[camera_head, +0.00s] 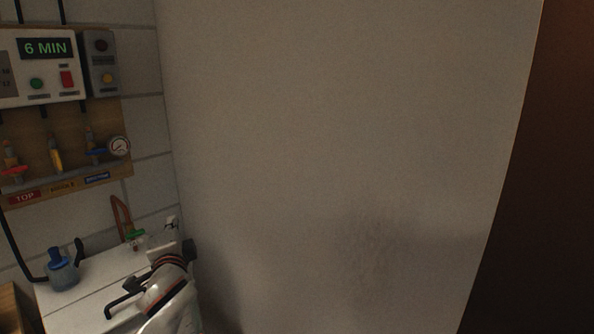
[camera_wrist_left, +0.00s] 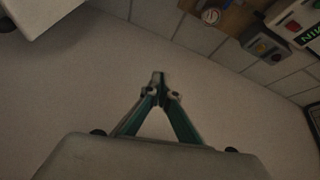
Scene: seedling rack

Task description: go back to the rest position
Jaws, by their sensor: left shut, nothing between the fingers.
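My left gripper (camera_wrist_left: 158,78) shows in the left wrist view with its two teal-sided fingers meeting at the tips. It is shut and empty, with bare pale wall behind it. In the head view my left arm is low at the left, over the white ledge, and its fingers cannot be made out clearly there. My right gripper is in neither view.
A white timer box (camera_head: 40,92) reading "6 MIN" hangs on the tiled wall at the left, above valves and a gauge (camera_head: 119,146). A blue-topped bottle (camera_head: 62,272) stands on the white ledge (camera_head: 75,318). A plain pale wall (camera_head: 350,140) fills the middle.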

